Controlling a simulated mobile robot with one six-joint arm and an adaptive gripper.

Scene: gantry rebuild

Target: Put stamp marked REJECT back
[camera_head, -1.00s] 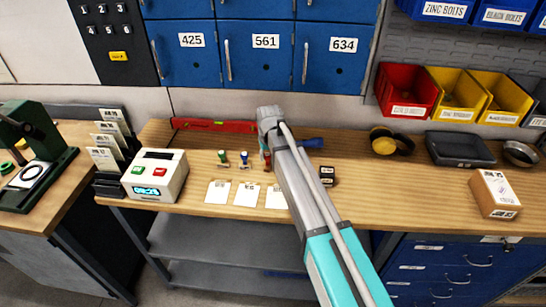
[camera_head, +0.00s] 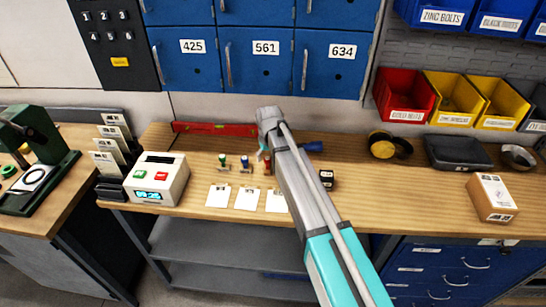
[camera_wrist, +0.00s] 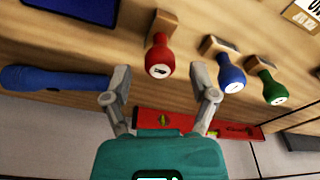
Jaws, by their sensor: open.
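A red-handled stamp (camera_wrist: 159,58) stands between the spread fingers of my gripper (camera_wrist: 159,75) in the wrist view, with gaps on both sides. A mark on its knob is too small to read. A blue-handled stamp (camera_wrist: 231,74) and a green-handled stamp (camera_wrist: 270,86) stand to its right, each by a small wooden block. In the head view the green stamp (camera_head: 222,161), blue stamp (camera_head: 244,161) and red stamp (camera_head: 267,167) stand in a row on the bench. My arm hides most of my gripper there. No REJECT label is readable.
White cards (camera_head: 246,197) lie in front of the stamps. A small dark block (camera_head: 326,179) sits right of my arm. A red level (camera_head: 215,128) and a blue-handled tool (camera_wrist: 52,78) lie near the gripper. A time clock (camera_head: 157,180) stands left.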

